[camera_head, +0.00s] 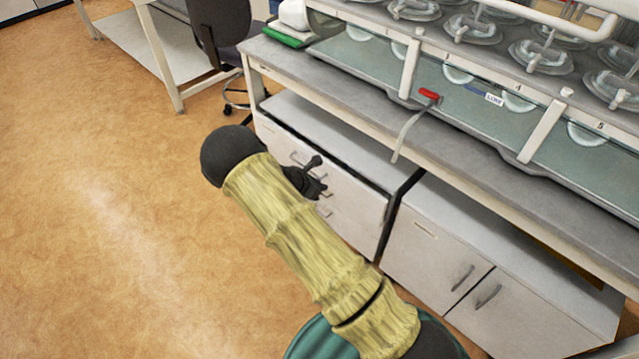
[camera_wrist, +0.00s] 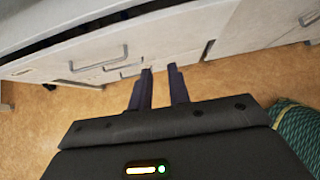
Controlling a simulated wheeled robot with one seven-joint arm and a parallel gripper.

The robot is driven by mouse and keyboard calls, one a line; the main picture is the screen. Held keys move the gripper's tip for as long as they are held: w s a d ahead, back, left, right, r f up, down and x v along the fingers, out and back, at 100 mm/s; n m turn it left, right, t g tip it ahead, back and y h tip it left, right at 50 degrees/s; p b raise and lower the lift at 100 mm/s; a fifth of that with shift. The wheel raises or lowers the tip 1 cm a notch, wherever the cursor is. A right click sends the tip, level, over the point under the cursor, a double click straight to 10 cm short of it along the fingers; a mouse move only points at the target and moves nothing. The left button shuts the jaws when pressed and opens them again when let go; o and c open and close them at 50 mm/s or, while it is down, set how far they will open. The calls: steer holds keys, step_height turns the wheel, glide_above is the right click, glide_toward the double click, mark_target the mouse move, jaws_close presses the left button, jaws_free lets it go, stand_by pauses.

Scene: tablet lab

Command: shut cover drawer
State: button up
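A white drawer unit (camera_head: 350,200) stands under the lab bench, with several grey bar handles on its front. In the wrist view the top drawer front (camera_wrist: 110,50) has a grey handle (camera_wrist: 95,65), and a dark gap runs along its upper edge, so it looks slightly out. I cannot read any label naming the cover drawer. My gripper (camera_head: 318,188) is in front of the drawer fronts and hides part of them. In the wrist view my gripper (camera_wrist: 160,72) has its two fingers apart with nothing between them, pointing at the fronts just right of the handle. Contact cannot be told.
A white cupboard (camera_head: 430,250) with two doors stands right of the drawers. A dark chair (camera_head: 222,35) is behind left. The orange floor (camera_head: 100,200) is clear.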

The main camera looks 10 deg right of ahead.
steer(key=s+d+r+m+g+y, duration=0.1)
steer(key=s+d+r+m+y, duration=0.1)
steer(key=s+r+m, duration=0.9)
steer(key=s+d+r+m+g+y, duration=0.1)
steer(key=s+r+m+y, duration=0.4)
steer(key=s+r+m, duration=0.7)
steer(key=s+d+m, duration=0.1)
steer(key=s+m, duration=0.1)
steer(key=s, duration=0.1)
steer(key=shift+s+g, duration=0.3)
steer(key=shift+s, duration=0.1)
